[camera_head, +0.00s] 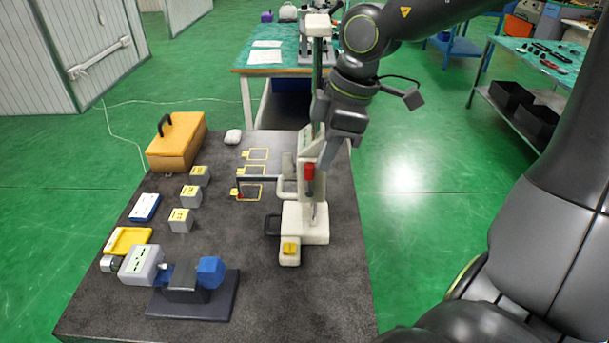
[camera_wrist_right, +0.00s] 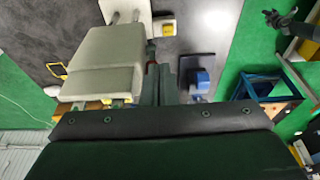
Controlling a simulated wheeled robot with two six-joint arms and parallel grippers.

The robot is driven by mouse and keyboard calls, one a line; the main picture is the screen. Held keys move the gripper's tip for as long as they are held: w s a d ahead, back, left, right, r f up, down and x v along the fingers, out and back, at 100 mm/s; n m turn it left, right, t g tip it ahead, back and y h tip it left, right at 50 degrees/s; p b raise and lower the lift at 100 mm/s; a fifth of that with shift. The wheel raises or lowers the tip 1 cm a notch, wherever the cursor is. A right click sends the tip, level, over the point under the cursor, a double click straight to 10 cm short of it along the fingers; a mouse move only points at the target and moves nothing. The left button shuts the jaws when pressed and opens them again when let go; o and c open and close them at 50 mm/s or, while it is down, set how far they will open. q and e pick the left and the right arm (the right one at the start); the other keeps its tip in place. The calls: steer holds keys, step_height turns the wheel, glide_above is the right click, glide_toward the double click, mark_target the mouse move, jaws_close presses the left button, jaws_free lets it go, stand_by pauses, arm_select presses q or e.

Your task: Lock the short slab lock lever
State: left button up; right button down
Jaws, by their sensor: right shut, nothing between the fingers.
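A cream upright machine (camera_head: 305,215) stands at the right of the dark table, with a red-handled lever (camera_head: 309,172) on its front. I cannot tell for sure whether this is the short slab lock lever. My right gripper (camera_head: 327,152) is at the machine's column, just above and right of the red handle. In the right wrist view its fingers (camera_wrist_right: 164,82) are shut and empty, beside the machine's pale block (camera_wrist_right: 103,60). A small red part (camera_wrist_right: 151,50) shows just beyond the fingertips; contact cannot be made out. My left gripper is not in view.
Grey blocks (camera_head: 180,220), a yellow tray (camera_head: 127,240), a blue-and-white box (camera_head: 145,207) and an orange case (camera_head: 177,142) stand on the left. The table's front right is clear.

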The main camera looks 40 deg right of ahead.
step_height(320, 180, up, 4)
steer(key=shift+p, duration=0.7)
